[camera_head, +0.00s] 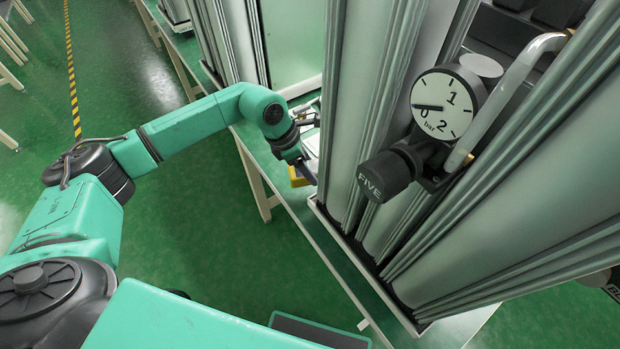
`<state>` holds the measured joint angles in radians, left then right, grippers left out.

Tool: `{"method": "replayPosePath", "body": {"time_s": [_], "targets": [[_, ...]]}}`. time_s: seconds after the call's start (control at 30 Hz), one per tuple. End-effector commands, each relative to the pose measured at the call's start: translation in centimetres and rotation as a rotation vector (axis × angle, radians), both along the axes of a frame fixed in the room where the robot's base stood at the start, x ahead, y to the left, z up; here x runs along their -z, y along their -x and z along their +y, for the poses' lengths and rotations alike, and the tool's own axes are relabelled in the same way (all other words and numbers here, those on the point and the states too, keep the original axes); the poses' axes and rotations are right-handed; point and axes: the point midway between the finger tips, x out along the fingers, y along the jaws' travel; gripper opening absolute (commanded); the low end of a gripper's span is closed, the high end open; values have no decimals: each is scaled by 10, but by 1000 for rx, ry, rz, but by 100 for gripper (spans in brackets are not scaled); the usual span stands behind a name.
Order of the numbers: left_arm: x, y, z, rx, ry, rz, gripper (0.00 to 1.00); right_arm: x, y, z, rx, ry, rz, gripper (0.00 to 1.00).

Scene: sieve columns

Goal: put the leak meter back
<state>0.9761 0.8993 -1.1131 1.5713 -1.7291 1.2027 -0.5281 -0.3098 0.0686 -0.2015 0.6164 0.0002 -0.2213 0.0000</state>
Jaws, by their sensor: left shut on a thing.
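My left arm reaches out to the table edge beside the tall columns. My left gripper (304,168) is small in the head view and partly hidden by its own wrist. It is shut on a yellow thing (297,178), which looks like the leak meter. The yellow thing is at the table's left edge, left of the nearest column; only a small part of it shows. I cannot tell whether it touches the table.
Tall silver columns (352,110) stand close on the right of the gripper. A round pressure gauge (441,104) and a black knob marked FIVE (383,177) stick out from them. White items (312,144) lie on the green table (285,178) behind the gripper.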

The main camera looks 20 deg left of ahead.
Motion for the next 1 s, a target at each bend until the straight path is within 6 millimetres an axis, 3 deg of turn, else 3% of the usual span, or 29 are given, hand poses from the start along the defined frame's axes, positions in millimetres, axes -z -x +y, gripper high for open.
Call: {"method": "replayPosePath", "body": {"time_s": [0.33,0.67,0.7,0.77,1.0], "targets": [[61,0,0,0,1,0,0,-10,-10,-6,-2,8,-16,50],[69,0,-1,1,2,-3,0,-6,-10,-8,-3,11,-17,50],[68,0,0,1,0,-2,74,-7,-10,-9,-3,12,-17,50],[68,0,0,1,1,-1,97,-8,-10,-9,-2,12,-17,50],[67,0,0,1,1,-1,97,-8,-10,-9,-2,12,-16,50]]}}
